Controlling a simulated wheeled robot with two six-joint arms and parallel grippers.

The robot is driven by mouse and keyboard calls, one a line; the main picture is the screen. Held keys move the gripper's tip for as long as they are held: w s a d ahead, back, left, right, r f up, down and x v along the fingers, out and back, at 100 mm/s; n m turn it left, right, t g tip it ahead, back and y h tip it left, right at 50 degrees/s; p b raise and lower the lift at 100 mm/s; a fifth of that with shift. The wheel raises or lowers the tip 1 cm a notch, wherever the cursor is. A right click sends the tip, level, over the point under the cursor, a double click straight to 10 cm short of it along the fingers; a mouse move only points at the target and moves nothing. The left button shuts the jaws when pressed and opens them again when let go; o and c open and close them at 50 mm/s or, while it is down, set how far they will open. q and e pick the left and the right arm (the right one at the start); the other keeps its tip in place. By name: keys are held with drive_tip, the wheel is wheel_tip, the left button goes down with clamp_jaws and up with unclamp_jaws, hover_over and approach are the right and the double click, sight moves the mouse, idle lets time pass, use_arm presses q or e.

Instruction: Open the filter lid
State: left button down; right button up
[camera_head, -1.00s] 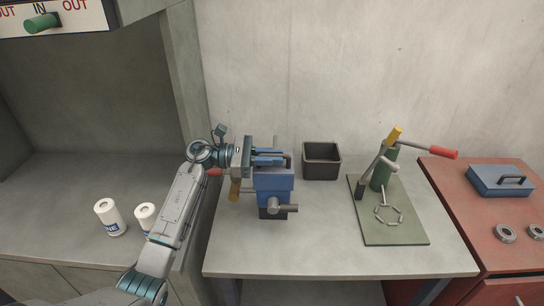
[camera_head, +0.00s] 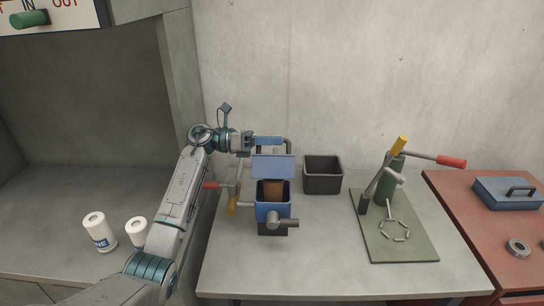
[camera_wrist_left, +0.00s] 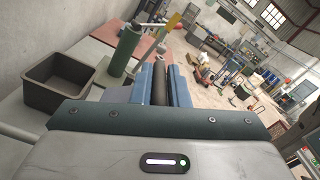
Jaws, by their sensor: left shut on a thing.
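The blue filter box (camera_head: 273,212) stands on the grey table, with a grey pipe stub on its front. Its blue lid (camera_head: 273,167) is tilted up at the back, and a brown filter (camera_head: 273,188) shows inside the open box. My left gripper (camera_head: 268,140) is above and behind the raised lid, shut on the dark lid handle (camera_head: 289,147). In the left wrist view a dark bar (camera_wrist_left: 159,84) lies between the blue fingers. My right gripper is not in view.
A black open bin (camera_head: 323,175) stands right of the box. A green press with a red-tipped lever (camera_head: 392,180) stands on a green plate further right. White canisters (camera_head: 99,232) stand at the left.

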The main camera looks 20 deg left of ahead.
use_arm(q)
drive_tip(key=w+a+f+n+b, duration=0.1)
drive_tip(key=w+f+n+b, duration=0.1)
drive_tip(key=w+n, duration=0.3)
drive_tip(key=w+a+f+n+b, duration=0.2)
drive_tip(key=w+f+n+b, duration=0.1)
drive_tip(key=w+n+b, duration=0.2)
drive_tip(key=shift+w+n, duration=0.5)
drive_tip(key=shift+n, duration=0.1)
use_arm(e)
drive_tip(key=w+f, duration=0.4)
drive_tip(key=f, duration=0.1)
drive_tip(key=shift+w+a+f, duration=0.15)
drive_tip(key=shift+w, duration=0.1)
use_arm(q)
drive_tip(key=shift+f, duration=0.1)
drive_tip(key=c, duration=1.5)
unclamp_jaws()
drive_tip(key=shift+w+a, duration=0.1)
drive_tip(key=shift+o, duration=0.2)
